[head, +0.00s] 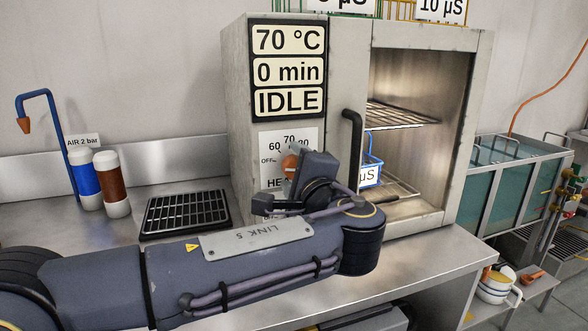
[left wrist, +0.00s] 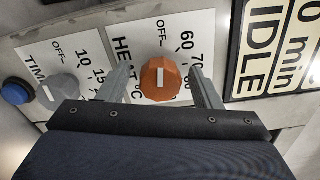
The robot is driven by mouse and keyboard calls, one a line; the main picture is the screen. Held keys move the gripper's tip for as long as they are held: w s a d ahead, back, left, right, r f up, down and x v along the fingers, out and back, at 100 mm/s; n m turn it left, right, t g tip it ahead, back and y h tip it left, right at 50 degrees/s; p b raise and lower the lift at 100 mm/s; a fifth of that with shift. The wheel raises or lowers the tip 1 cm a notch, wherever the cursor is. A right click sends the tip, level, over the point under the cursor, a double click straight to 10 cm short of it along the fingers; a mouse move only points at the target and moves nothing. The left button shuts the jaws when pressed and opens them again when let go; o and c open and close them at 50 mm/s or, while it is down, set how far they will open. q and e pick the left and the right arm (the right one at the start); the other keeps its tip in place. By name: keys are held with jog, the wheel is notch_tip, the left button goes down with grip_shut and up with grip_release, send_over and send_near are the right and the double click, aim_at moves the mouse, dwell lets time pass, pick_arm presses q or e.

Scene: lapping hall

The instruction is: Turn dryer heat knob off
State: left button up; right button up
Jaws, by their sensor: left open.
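The dryer (head: 240,110) shows 70 °C, 0 min and IDLE on its display (head: 288,71). Its orange heat knob (head: 290,161) is partly hidden behind my left gripper (head: 291,176) in the head view. In the left wrist view the heat knob (left wrist: 158,80) sits between the two open fingers of my left gripper (left wrist: 160,78), with a gap visible on each side. The knob has a white mark; I cannot tell for sure which label it points at. The HEAT °C label (left wrist: 125,50) carries OFF and temperature numbers. My right gripper is not in view.
A grey timer knob (left wrist: 62,90) and a blue button (left wrist: 15,92) are beside the heat knob. The dryer's dark handle (head: 352,150) stands close right of my gripper. A black rack (head: 186,213) and two bottles (head: 98,180) are on the bench to the left.

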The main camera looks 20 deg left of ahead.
pick_arm(q)
jog(key=v, duration=0.7)
jog(key=shift+s+d+p, duration=0.15)
jog(key=shift+s+p, duration=0.1)
jog(key=shift+p, duration=0.1)
